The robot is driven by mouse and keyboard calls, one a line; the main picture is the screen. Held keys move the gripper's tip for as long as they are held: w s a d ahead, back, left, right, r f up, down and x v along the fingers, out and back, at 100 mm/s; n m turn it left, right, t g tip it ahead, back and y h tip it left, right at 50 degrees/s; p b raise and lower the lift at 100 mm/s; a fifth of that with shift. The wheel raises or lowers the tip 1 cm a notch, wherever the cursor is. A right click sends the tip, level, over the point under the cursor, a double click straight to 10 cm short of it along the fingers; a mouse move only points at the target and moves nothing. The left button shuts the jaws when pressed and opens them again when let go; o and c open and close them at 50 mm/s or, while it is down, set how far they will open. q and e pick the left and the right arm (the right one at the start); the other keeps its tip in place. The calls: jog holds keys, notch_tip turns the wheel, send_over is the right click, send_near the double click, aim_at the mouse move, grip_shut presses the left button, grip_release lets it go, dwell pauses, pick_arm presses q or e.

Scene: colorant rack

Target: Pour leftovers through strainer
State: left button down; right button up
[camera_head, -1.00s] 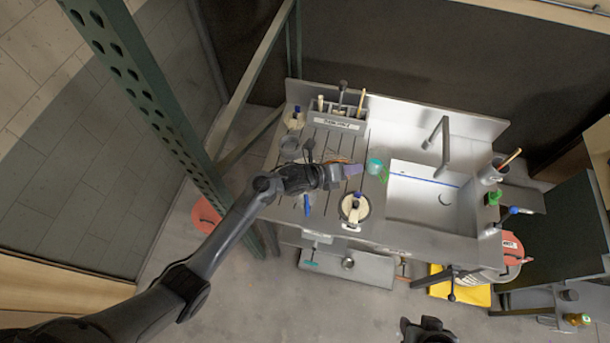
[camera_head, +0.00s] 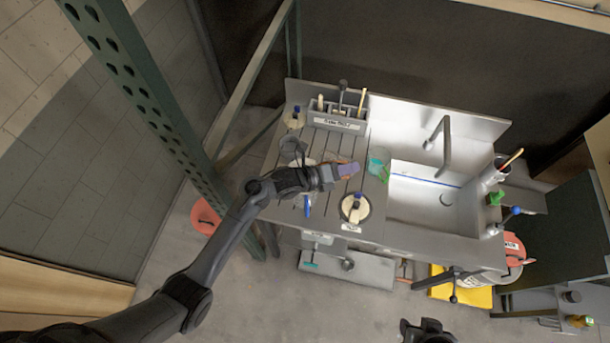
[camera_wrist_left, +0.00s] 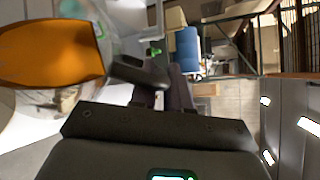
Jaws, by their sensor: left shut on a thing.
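My left gripper (camera_head: 350,170) is over the slatted left part of the counter in the head view, its pale purple fingers toward the sink. It is shut, and the held thing looks like a clear cup (camera_head: 378,163) with teal stuff in it, just beyond the fingertips; the grip itself is hard to see. In the left wrist view a large orange piece (camera_wrist_left: 50,52) is close to the camera, beside clear curved material. A dark round vessel (camera_head: 292,147) stands behind my arm; I cannot tell whether it is the strainer. A dark shape of mine is at the bottom edge.
The sink basin (camera_head: 425,207) with its tap (camera_head: 441,145) is right of the gripper. A labelled tool holder (camera_head: 337,121) stands at the back. A green post is at the left.

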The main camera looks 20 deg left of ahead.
pick_arm(q)
jog(key=shift+s+a+t+h+b, duration=0.15)
jog(key=shift+a+t+h+b, duration=0.2)
jog(key=shift+t+h+b, duration=0.1)
dwell(0.7)
jog(key=shift+s+a, duration=0.15)
jog(key=shift+a, duration=0.25)
jog(key=shift+s+a+r+h+b, duration=0.1)
jog(key=shift+a+r+h+b, duration=0.15)
jog(key=shift+h+b, duration=0.15)
dwell(0.3)
jog(key=shift+s+a+r+t+h+b, duration=0.1)
jog(key=shift+s+a+t+h+b, duration=0.05)
jog(key=shift+a+t+b, duration=0.2)
jog(key=shift+s+a+r+t+h+b, duration=0.15)
jog(key=shift+a+b, duration=0.1)
jog(key=shift+a, duration=0.15)
dwell(0.5)
jog(key=shift+a+n, duration=0.1)
jog(key=shift+n, duration=0.2)
jog(key=shift+s+a+r+t+h+b, duration=0.3)
jog(key=shift+a+h+b, duration=0.2)
jog(key=shift+b, duration=0.65)
